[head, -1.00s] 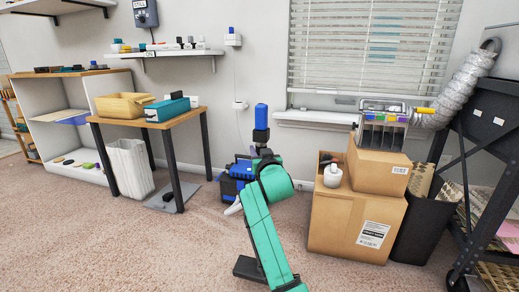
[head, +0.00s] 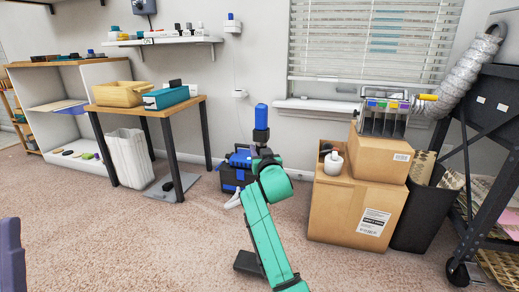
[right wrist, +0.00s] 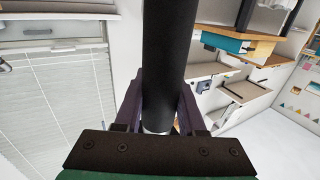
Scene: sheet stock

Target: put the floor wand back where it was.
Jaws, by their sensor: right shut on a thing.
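The floor wand (head: 261,118) has a blue top and a black body and stands upright in the head view. My right gripper (head: 259,157) is shut around its black shaft, which also runs between the two purple fingers in the right wrist view (right wrist: 168,55). My green right arm hides much of the wand's lower part. A flat dark piece (head: 247,263) shows low beside the arm and looks like the wand's foot. A purple-grey piece (head: 11,255) at the lower left edge looks like part of my left gripper; its jaws are not visible.
A blue and black case (head: 236,172) stands on the floor behind the wand. A wooden table (head: 150,108) is at left. Stacked cardboard boxes (head: 350,212) stand right, beside a dark bin (head: 422,215) and a black rack (head: 478,165). The carpet in front is clear.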

